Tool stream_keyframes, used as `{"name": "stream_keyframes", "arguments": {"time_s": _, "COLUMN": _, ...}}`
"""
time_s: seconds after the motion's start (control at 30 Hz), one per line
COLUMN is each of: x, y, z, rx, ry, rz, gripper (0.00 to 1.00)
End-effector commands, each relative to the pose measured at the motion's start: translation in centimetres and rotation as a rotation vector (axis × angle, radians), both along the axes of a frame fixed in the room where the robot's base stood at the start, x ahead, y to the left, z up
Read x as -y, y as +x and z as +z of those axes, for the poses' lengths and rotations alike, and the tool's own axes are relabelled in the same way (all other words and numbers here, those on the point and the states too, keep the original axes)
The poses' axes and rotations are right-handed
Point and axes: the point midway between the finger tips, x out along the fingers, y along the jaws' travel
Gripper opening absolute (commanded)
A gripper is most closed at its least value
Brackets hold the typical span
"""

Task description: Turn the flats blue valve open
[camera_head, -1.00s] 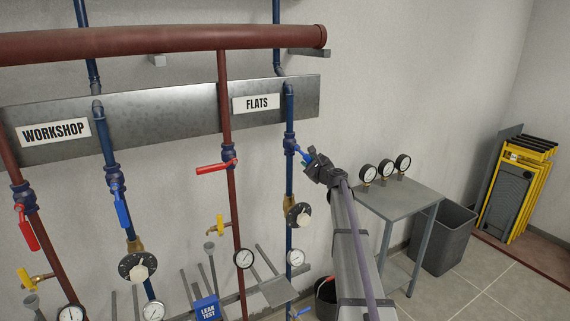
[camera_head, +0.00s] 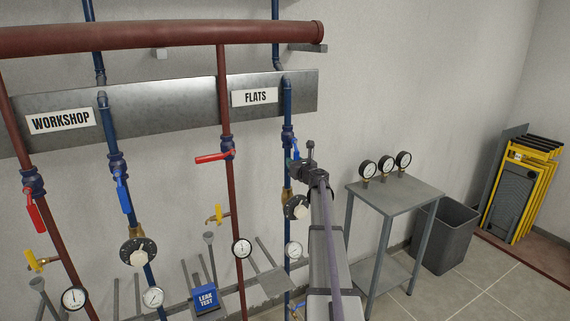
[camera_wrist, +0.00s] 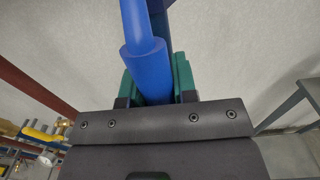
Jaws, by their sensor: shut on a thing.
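The flats blue valve (camera_head: 288,136) sits on the blue pipe under the FLATS sign (camera_head: 255,97). Its blue lever (camera_head: 294,149) now points mostly downward, close to the line of the pipe, and its lower part is hidden by my gripper. My gripper (camera_head: 297,163) is at the lever, just in front of the pipe. In the wrist view the blue lever (camera_wrist: 148,68) lies between the green finger pads of my gripper (camera_wrist: 158,85), which is shut on it. A darker blue pipe shows behind the lever.
The flats red lever (camera_head: 213,158) sticks out sideways on the red pipe to the left. A dial (camera_head: 296,207) and a gauge (camera_head: 293,250) sit below my gripper. A grey table (camera_head: 395,195) with gauges stands right, beside a bin (camera_head: 445,235).

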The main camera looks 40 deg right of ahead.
Motion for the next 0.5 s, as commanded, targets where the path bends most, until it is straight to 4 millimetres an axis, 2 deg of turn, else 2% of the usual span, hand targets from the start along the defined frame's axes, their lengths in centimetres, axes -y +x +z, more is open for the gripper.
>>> {"name": "stream_keyframes", "arguments": {"time_s": 0.47, "x": 0.21, "y": -0.22, "z": 0.02, "rx": 0.006, "ry": 0.017, "rz": -0.004, "gripper": 0.0}}
{"name": "stream_keyframes", "arguments": {"time_s": 0.5, "x": 0.21, "y": -0.22, "z": 0.01, "rx": 0.006, "ry": 0.017, "rz": -0.004, "gripper": 0.3}}
